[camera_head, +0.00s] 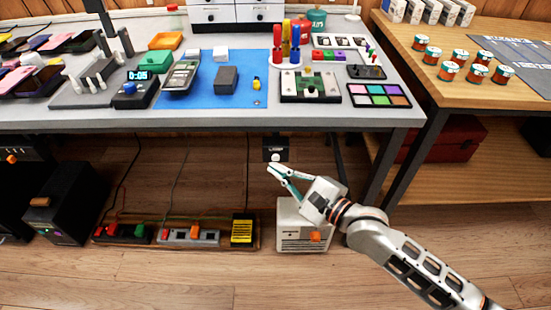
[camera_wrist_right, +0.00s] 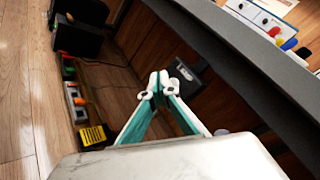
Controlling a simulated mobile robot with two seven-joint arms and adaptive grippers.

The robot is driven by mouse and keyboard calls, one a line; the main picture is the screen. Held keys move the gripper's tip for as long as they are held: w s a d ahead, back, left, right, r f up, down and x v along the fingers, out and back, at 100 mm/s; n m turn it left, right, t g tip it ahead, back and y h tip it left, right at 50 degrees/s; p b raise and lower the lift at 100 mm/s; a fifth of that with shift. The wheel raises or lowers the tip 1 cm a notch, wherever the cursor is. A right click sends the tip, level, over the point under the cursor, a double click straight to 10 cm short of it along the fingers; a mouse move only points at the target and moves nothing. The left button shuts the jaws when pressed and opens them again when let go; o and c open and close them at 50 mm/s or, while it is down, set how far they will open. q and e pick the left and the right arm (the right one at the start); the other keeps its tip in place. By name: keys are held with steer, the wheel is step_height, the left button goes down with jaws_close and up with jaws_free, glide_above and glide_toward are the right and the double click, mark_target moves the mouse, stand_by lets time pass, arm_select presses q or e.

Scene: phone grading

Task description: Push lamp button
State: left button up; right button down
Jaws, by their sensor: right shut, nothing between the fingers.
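A small black box with a pale round button (camera_head: 277,155) hangs under the front edge of the workbench in the head view. I take it for the lamp button, though no label can be read. In the right wrist view the dark box (camera_wrist_right: 186,76) shows just beyond the fingertips. My right gripper (camera_head: 271,169) is shut and empty, its teal fingers tapering together. Its tips are just below and in front of the box; I cannot tell whether they touch it. My left gripper is in neither view.
The grey workbench (camera_head: 330,121) overhangs the box, with a blue mat (camera_head: 205,101) and phone parts on top. A white cabinet unit (camera_head: 288,228) stands below my right gripper. Power strips (camera_head: 188,236) lie on the floor to its left. A bench leg (camera_head: 408,165) stands right.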

steer(key=shift+w, duration=0.35)
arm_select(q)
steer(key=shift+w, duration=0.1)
arm_select(e)
steer(key=shift+w, duration=0.15)
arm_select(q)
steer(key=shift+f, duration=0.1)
arm_select(e)
steer(key=shift+w, duration=0.25)
stand_by(0.5)
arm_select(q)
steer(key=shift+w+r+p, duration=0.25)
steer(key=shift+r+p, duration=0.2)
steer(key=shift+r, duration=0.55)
arm_select(e)
steer(key=shift+s, duration=0.9)
